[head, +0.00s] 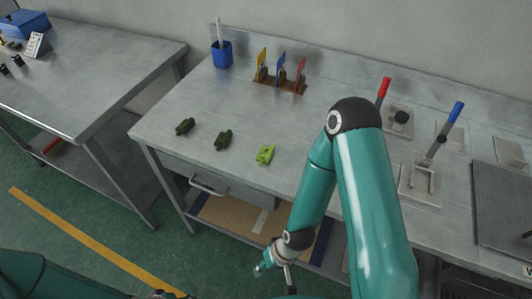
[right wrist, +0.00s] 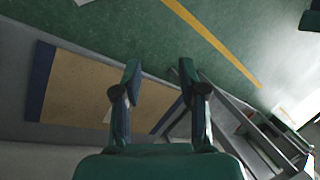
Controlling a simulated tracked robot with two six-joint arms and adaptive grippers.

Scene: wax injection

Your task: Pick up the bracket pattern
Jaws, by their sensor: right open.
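Three small green wax pieces lie in a row near the front edge of the metal bench in the head view: a dark green one (head: 185,126), another dark green one (head: 223,140) and a bright green one (head: 265,155). Their shapes are too small to tell surely which is the bracket pattern. My right gripper (head: 264,266) is in front of the bench, below the bright green piece in the picture and apart from it. In the right wrist view my right gripper (right wrist: 162,82) has its fingers spread, with nothing between them. My left gripper does not show.
The bench (head: 160,122) has a drawer handle (head: 208,187) and a lower shelf. A blue cup (head: 222,54), coloured tools in a wooden holder (head: 281,84), and red- and blue-handled clamps (head: 384,90) (head: 456,112) stand farther back. Bare metal surrounds the green pieces.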

